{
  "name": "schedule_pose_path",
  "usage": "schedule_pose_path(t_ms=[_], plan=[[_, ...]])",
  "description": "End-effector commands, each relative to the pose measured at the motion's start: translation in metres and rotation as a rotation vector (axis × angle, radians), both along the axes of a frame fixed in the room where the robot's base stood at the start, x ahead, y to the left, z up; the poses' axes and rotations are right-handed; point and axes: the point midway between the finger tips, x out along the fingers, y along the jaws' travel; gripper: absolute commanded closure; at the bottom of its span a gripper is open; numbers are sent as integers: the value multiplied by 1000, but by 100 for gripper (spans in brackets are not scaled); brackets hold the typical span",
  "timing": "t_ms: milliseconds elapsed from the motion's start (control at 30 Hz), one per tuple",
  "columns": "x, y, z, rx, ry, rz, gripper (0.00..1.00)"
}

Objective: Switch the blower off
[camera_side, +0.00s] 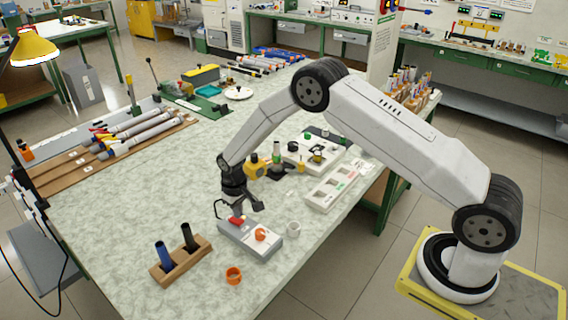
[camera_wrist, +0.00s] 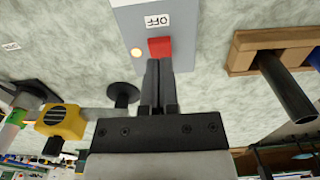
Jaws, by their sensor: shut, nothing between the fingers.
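The grey switch box (camera_side: 262,249) stands near the front of the bench, and it also shows in the wrist view (camera_wrist: 195,30). Its red switch (camera_wrist: 160,46) is beside an "OFF" label (camera_wrist: 157,20), and a small lamp (camera_wrist: 136,52) on the box glows orange-white. The red switch (camera_side: 236,220) also shows in the side view, just under my gripper (camera_side: 240,210). In the wrist view my gripper (camera_wrist: 159,62) is shut and empty, its fingertips at the switch's near edge. I cannot tell whether they touch it. The fingers hide part of the box.
A wooden block (camera_side: 182,265) with a blue and a black rod stands left of the box. A yellow device (camera_side: 257,166) is behind. The bench's left middle is clear.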

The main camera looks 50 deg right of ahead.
Motion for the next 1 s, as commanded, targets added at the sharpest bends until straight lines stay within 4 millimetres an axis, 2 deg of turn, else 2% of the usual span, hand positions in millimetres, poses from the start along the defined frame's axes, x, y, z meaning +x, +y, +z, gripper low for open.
schedule_pose_path(t_ms=[1000], plan=[[0,0,-11,0,0,0,100]])
